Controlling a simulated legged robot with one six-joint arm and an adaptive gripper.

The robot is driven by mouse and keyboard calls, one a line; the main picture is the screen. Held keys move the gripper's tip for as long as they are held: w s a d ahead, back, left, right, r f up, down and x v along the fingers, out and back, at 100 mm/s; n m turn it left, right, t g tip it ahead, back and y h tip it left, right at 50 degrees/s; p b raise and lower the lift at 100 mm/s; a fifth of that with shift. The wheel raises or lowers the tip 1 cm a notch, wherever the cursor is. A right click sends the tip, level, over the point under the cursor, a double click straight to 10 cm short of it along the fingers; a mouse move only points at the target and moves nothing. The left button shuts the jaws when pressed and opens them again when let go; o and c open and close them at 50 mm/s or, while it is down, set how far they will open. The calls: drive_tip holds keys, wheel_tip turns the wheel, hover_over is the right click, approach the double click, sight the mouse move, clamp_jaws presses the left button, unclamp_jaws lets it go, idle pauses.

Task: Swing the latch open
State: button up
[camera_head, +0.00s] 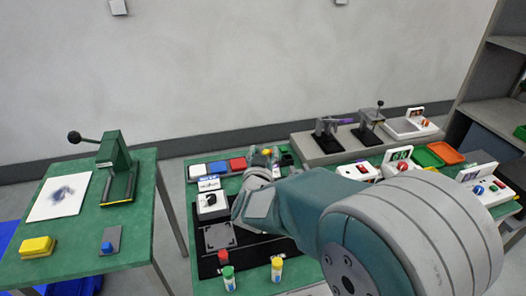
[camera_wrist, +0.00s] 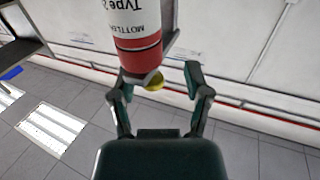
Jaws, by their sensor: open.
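I cannot tell for sure which part is the latch. In the head view my gripper (camera_head: 262,160) is over the far part of the middle green table, partly hidden by my arm. In the wrist view my gripper (camera_wrist: 156,78) is open, its two fingers apart. A red and white labelled cylinder (camera_wrist: 135,40) with a yellow end shows between and beyond the fingertips; contact is not clear.
The left table (camera_head: 75,260) bears a green lever press (camera_head: 118,170), a yellow block (camera_head: 38,247) and a blue button (camera_head: 107,247). A white box with a black knob (camera_head: 211,203) and small capped bottles (camera_head: 277,268) stand left of my arm. Trays and control boxes lie right.

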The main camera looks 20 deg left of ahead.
drive_tip(key=shift+w+d+r, duration=0.15)
drive_tip(key=shift+d, duration=0.3)
drive_tip(key=shift+a, duration=0.2)
clamp_jaws()
drive_tip(key=shift+d+y, duration=0.1)
drive_tip(key=shift+y, duration=0.2)
drive_tip(key=shift+w+d+n+g+y, duration=0.2)
drive_tip(key=shift+w+n+g+y, duration=0.75)
drive_tip(key=shift+n+g+y, duration=1.9)
drive_tip(key=shift+w+d+n+g+y, duration=0.2)
drive_tip(key=shift+w+n+g+y, duration=0.75)
drive_tip(key=shift+n+g+y, duration=1.85)
drive_tip(key=shift+w+d+n+g+y, duration=0.2)
drive_tip(key=shift+w+n+g+y, duration=1.05)
drive_tip(key=shift+n+g, duration=2.75)
drive_tip(key=shift+s+m+g+y, duration=0.3)
drive_tip(key=shift+m+g, duration=0.25)
drive_tip(key=shift+g, duration=0.3)
